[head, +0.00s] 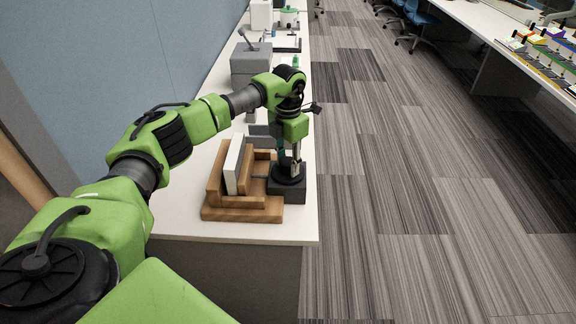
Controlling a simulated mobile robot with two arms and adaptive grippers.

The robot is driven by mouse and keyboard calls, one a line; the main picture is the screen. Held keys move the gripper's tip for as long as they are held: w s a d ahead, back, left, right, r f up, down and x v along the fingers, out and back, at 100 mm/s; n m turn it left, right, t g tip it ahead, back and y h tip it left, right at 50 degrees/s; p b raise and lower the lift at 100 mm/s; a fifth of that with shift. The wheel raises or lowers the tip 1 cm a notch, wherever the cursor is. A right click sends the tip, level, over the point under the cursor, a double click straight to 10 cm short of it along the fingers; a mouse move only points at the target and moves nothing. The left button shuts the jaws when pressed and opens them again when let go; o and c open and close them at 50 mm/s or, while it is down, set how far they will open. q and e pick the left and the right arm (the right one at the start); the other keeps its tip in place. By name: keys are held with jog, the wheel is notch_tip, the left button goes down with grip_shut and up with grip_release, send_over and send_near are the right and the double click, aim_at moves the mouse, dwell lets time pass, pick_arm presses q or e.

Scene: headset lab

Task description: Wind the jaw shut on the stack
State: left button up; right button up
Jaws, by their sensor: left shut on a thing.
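A wooden vise (242,214) stands near the front end of the white bench. A white slab stack (233,165) stands upright between its wooden uprights; how tightly it is held is hard to see. At the vise's right side is a dark grey block (287,194) with a round black crank (288,178) on top. My left gripper (291,168) points down over this crank. It is shut on the crank's upright handle, which the fingers and wrist mostly hide. My right gripper is out of view.
A grey box (250,62) with a lever stands farther back on the bench (184,222), with a green-and-white pot (289,17) beyond. A blue-grey partition (130,60) runs along the left. The carpeted floor at right is clear.

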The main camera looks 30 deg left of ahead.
aim_at(288, 161)
pick_arm(q)
jog(key=m+b, duration=0.1)
jog(key=m, duration=0.2)
jog(key=shift+m, duration=0.3)
jog(key=shift+w+m+b, duration=0.1)
jog(key=shift+m+b, duration=0.25)
jog(key=shift+m, duration=1.05)
jog(key=shift+r, duration=0.1)
jog(key=o, duration=1.1)
notch_tip(288, 161, up, 12)
